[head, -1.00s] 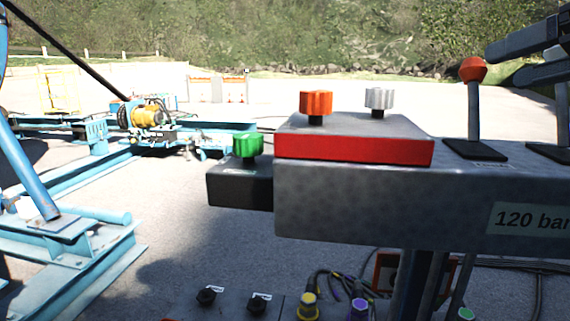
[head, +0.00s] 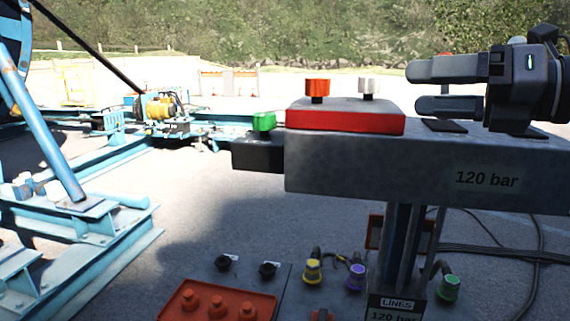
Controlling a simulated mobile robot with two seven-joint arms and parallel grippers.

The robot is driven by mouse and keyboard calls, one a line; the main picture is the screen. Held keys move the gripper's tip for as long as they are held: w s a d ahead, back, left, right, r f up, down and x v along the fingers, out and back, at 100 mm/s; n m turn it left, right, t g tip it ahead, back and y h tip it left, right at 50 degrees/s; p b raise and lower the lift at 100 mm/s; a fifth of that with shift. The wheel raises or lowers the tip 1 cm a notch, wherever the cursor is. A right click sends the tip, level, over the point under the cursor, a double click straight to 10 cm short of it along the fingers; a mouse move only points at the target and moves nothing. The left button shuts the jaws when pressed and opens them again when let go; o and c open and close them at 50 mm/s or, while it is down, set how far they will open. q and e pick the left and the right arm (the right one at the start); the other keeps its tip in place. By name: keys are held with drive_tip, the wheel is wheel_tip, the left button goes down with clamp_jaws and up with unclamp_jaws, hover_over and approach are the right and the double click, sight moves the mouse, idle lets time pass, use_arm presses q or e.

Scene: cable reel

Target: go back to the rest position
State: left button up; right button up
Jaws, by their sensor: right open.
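My right gripper (head: 418,88) comes in from the right edge. Its two dark fingers point left, one above the other, with an empty gap between them. In the picture it overlaps the right part of the grey control box (head: 340,170) and hides most of a lever there. Only a bit of the lever's red-orange knob (head: 446,55) shows above the upper finger. I cannot tell whether the gripper touches the lever, but nothing shows between the fingertips. My left gripper is not in view.
The control box carries an orange knob (head: 317,88), a silver knob (head: 368,86) and a green knob (head: 264,122). Blue steel framework (head: 80,230) stands at left. Cables lie at right. Open pavement lies between.

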drive_tip(key=s+a+f+m+g+y, duration=0.1)
drive_tip(key=s+a+f+y, duration=0.1)
drive_tip(key=a+y, duration=0.4)
drive_tip(key=d+f+m+t+h, duration=0.4)
drive_tip(key=d+f+m+h, duration=0.2)
drive_tip(key=f+m+h, duration=0.75)
drive_tip(key=d+f+m+t+h, duration=0.5)
drive_tip(key=d+f+m+h, duration=0.25)
drive_tip(key=f+m, duration=1)
drive_tip(key=s+f+m+g, duration=0.5)
drive_tip(key=s+f+g, duration=0.35)
drive_tip(key=f, duration=0.25)
drive_tip(key=s+a+f+g+y, duration=0.1)
drive_tip(key=s+a+f+g, duration=0.2)
drive_tip(key=s, duration=0.5)
drive_tip(key=s+f+g+y, duration=0.1)
drive_tip(key=s+f+g, duration=0.2)
drive_tip(key=s+f, duration=0.3)
drive_tip(key=w+a+f+t+y+p, duration=0.1)
drive_tip(key=w+a+f+t+p, duration=0.1)
drive_tip(key=w+t+p, duration=0.3)
drive_tip(key=shift+w+a+f+t+y, duration=0.3)
drive_tip(key=shift+w+a+f+t, duration=0.15)
drive_tip(key=shift+t, duration=0.6)
